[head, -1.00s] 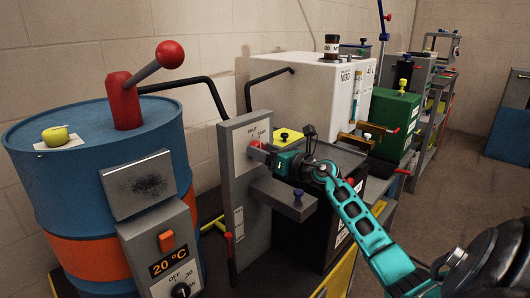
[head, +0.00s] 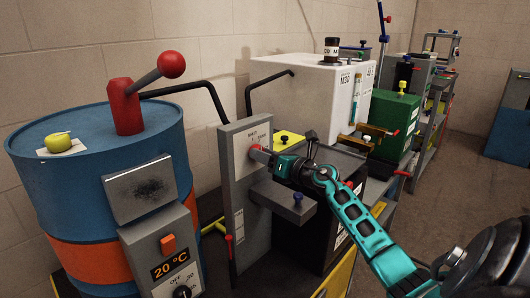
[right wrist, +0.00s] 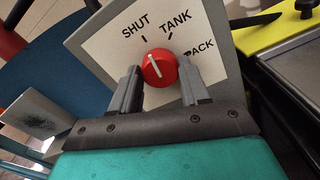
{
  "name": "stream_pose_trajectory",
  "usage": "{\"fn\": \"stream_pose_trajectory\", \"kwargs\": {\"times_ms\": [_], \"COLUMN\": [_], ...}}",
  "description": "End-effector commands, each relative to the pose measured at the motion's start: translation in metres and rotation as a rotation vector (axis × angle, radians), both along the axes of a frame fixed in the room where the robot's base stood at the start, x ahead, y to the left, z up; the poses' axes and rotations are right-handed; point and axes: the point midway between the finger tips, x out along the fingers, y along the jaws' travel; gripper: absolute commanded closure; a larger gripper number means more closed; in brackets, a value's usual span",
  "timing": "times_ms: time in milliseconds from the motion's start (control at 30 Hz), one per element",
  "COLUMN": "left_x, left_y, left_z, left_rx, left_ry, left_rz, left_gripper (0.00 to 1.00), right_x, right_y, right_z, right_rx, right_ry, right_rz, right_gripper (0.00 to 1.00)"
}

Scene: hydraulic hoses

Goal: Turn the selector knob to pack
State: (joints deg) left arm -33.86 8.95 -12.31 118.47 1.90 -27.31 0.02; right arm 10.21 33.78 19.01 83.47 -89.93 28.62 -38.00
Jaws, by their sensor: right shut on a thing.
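The red selector knob (right wrist: 160,68) sits on a pale plate (right wrist: 100,47) marked SHUT, TANK and PACK. The white line on the knob slants up and left, roughly toward the SHUT mark. My right gripper (right wrist: 161,80) is shut on the knob, one finger on each side of it. In the head view, the teal right gripper (head: 268,157) reaches the front of the grey panel (head: 238,197), and the knob is mostly hidden there. The PACK label is partly covered by the right finger in the wrist view. My left gripper is not in view.
A blue and orange drum (head: 90,190) with a red-handled lever stands at the left. A small grey ledge (head: 281,197) juts out below my right gripper. A white tank (head: 300,100) and a green box (head: 397,115) stand behind. Open floor lies at the right.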

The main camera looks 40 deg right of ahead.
Motion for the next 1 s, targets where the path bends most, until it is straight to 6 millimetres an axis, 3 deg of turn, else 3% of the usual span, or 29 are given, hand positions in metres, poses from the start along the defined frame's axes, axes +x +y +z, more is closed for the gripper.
{"fn": "stream_pose_trajectory", "kwargs": {"times_ms": [200,1000], "left_x": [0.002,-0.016], "left_y": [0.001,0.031], "left_z": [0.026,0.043], "left_rx": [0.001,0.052], "left_ry": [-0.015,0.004], "left_rz": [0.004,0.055], "left_gripper": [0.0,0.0], "right_x": [0.0,0.0], "right_y": [-0.001,-0.001], "right_z": [0.004,0.002], "right_rx": [0.185,0.944], "right_ry": [0.019,0.083], "right_rz": [-0.001,-0.002], "right_gripper": [0.85,0.85]}}
